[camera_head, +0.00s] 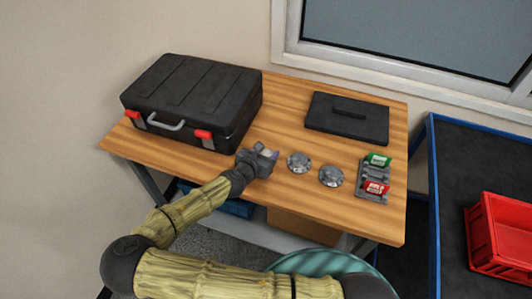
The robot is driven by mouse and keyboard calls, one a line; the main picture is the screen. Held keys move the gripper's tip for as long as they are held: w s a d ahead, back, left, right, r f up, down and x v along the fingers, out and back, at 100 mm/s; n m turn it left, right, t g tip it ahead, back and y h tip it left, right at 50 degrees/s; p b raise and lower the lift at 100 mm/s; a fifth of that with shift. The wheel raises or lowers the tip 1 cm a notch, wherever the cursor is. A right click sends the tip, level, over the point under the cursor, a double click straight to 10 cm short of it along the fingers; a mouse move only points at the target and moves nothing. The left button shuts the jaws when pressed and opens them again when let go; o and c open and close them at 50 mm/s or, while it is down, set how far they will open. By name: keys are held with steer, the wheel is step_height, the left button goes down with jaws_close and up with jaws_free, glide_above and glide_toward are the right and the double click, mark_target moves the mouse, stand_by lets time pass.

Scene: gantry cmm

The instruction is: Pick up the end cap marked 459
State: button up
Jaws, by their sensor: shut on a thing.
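My gripper (265,157) is over the front middle of the wooden table, just right of the black case. It is shut on a small pale grey piece, seemingly an end cap (268,153); the jaws hide most of it, and no number can be read on it. Two round grey metal end caps lie flat on the table to the right of my gripper: one close by (299,161), one farther right (331,176). Their markings are too small to read. I cannot tell whether the held piece touches the table.
A black case (190,95) with red latches fills the table's (285,95) left. A black lidded plate (347,117) lies at back right. A grey holder (373,179) with green and red labelled pieces stands at right. A red crate (500,238) sits on a blue-edged cart (450,180).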

mark_target(266, 152)
step_height(266, 152, up, 10)
steer(key=shift+f, duration=0.2)
stand_by(0.5)
